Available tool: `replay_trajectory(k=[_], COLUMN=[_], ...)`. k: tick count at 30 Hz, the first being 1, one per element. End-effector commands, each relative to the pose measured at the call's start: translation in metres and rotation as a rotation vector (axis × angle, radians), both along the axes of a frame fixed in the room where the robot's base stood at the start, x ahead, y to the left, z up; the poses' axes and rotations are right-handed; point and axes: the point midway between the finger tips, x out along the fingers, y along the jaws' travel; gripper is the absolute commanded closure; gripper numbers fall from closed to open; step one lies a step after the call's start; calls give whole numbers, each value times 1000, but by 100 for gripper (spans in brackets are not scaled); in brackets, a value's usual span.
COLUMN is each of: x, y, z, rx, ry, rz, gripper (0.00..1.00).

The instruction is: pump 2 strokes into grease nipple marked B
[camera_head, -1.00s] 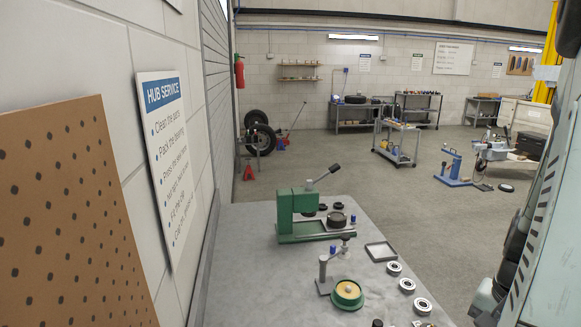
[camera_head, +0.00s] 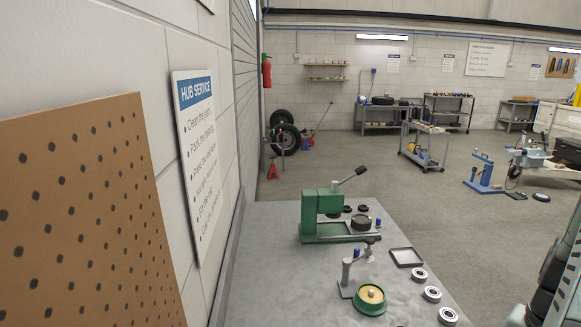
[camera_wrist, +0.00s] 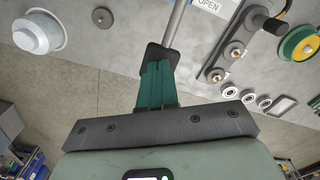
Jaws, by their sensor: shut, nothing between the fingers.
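My gripper (camera_wrist: 158,54) shows in the wrist view, with its green fingers together and dark tips. A grey rod (camera_wrist: 178,22) runs up the picture from beside the fingertips; I cannot tell whether they touch, and nothing shows between the fingers. To the right, a dark bar (camera_wrist: 223,58) carries several brass-coloured round fittings (camera_wrist: 236,50). I cannot tell whether these are the grease nipples, and no letter B is readable. A dark fitting with a black and yellow line (camera_wrist: 274,24) lies near the bar's upper end. My gripper is not identifiable in the head view.
The bench (camera_head: 270,260) holds a green press (camera_head: 325,215), a green and yellow round part (camera_head: 370,298), several bearings (camera_head: 432,293) and a shallow tray (camera_head: 406,257). Bench surface is bare left of the press.

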Motion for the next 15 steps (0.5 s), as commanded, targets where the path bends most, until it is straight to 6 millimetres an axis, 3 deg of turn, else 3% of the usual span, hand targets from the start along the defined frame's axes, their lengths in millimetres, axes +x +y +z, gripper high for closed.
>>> replay_trajectory(k=[9,15], x=[0,0], y=[-3,-3], z=[-18,-19], rx=[-1,0], ry=[1,0], rz=[1,1], gripper=[100,100])
